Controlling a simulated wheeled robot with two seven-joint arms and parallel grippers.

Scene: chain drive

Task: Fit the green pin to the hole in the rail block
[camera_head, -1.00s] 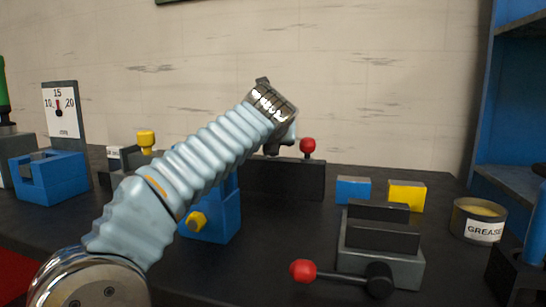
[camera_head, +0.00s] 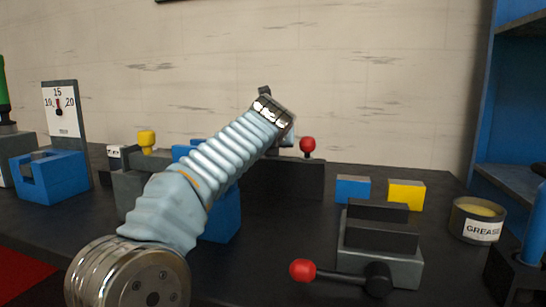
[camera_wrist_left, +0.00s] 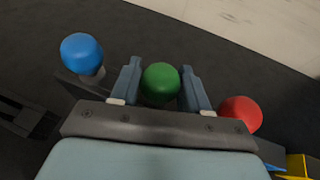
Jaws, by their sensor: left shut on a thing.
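The green pin's round green head (camera_wrist_left: 160,84) shows in the left wrist view between the two fingers of my left gripper (camera_wrist_left: 160,72), which is shut on it. Its shank and tip are hidden, as is the hole. In the head view my forearm and hand (camera_head: 272,112) cover the green pin. The dark rail block (camera_head: 295,181) stands behind my arm, with a red-headed pin (camera_head: 307,145) at its right end. In the wrist view a blue-headed pin (camera_wrist_left: 82,54) is left of the gripper and the red head (camera_wrist_left: 240,114) right. I cannot tell whether the green pin touches the block.
A grey vise-like fixture (camera_head: 380,255) with a red-knobbed lever (camera_head: 303,270) stands in front right. Blue (camera_head: 353,189) and yellow (camera_head: 406,195) blocks and a grease tin (camera_head: 477,219) are beyond it. A blue part (camera_head: 223,220) is partly behind my forearm.

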